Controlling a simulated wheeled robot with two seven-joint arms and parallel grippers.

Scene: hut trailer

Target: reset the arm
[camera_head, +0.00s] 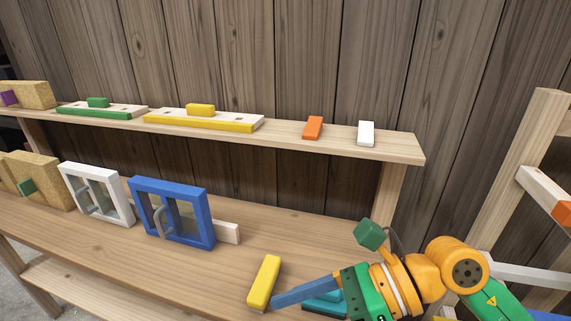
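My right arm comes in at the lower right, orange and green. Its gripper (300,301) points left, low over the front of the workbench (120,235). A long blue piece and a shorter teal piece show at its end, close together in the picture. I cannot tell whether it is open or shut, or whether it holds anything. A yellow block (263,282) is on the bench just left of the gripper's end; whether they touch is unclear. My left gripper is not in view.
A blue-framed window (207,220) and a white-framed window (130,205) stand on the bench. The shelf (400,146) above holds yellow and green pieces, an orange block (313,128) and a white block (366,133). A wooden frame (520,170) stands at right.

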